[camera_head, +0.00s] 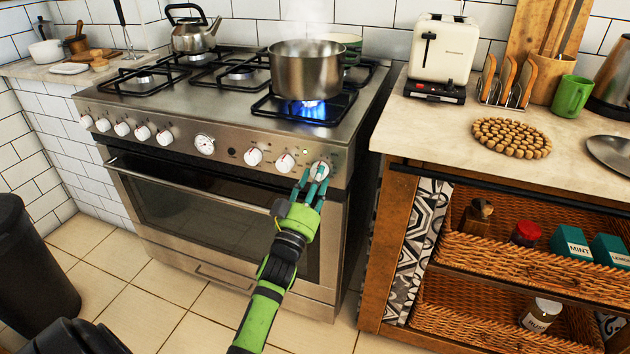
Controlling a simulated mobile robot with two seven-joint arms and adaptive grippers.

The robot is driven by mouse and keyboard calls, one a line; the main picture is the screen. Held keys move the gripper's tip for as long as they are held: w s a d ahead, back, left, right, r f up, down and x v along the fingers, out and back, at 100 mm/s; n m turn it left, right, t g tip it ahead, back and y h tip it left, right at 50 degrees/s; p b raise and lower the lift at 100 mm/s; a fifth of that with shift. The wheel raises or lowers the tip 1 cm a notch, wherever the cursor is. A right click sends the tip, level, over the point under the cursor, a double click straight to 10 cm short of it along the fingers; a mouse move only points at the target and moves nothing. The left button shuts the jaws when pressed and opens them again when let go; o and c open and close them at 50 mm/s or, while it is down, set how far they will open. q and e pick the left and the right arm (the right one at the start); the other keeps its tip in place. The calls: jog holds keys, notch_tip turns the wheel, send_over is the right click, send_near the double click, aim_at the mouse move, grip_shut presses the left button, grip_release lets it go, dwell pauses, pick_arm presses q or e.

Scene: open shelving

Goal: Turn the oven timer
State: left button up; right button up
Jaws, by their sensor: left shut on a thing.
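A steel oven and stove (230,165) has a row of white knobs along its front panel. A larger round dial with markings (204,144), which looks like the timer, sits near the middle of the row. My left gripper (316,178) is at the right end of the panel, with its teal fingers closed around the rightmost white knob (321,168). The fingers partly cover that knob. The round dial is well to the left of the gripper and untouched. My right gripper is not in view.
A steel pot (306,70) stands over a lit blue flame (304,109) at the front right burner. A kettle (193,30) is at the back left. A wooden counter unit (398,245) stands close on the right. A dark bin (30,265) is at left.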

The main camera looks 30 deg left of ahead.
pick_arm(q)
jog(key=shift+a+r, duration=0.15)
jog(key=shift+r, duration=0.4)
dwell(0.4)
jog(key=o, duration=1.1)
jog(key=shift+f, duration=0.2)
jog(key=v, duration=1.2)
